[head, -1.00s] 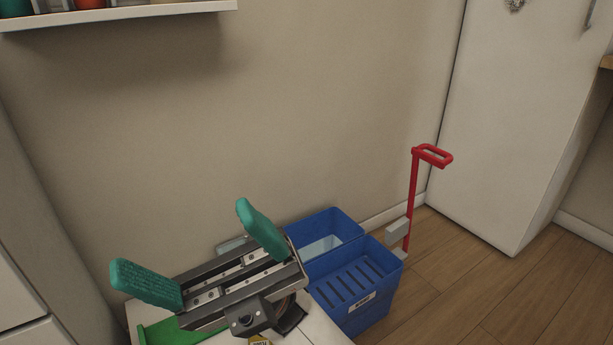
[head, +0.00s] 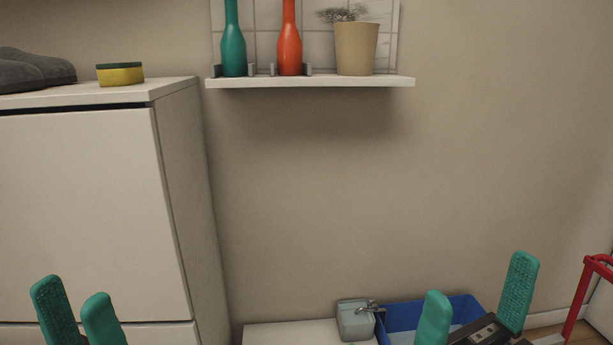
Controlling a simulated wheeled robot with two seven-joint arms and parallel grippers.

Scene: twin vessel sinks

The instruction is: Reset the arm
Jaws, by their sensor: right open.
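My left gripper (head: 75,300) is at the lower left of the head view, in front of the white cabinet. Its two teal fingers stand upright with a gap and nothing between them; its body is cut off by the lower edge. My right gripper (head: 474,280) is at the lower right, in front of the blue bin. Its teal fingers are wide apart and empty, with part of its dark body showing.
A white cabinet (head: 80,200) at left bears a yellow-green sponge (head: 121,75) and grey shoes (head: 35,72). A wall shelf (head: 310,82) holds a teal bottle (head: 233,45), an orange bottle (head: 290,45) and a pot (head: 356,48). Low down are a grey dispenser (head: 355,322), a blue bin (head: 400,316) and a red handle (head: 578,300).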

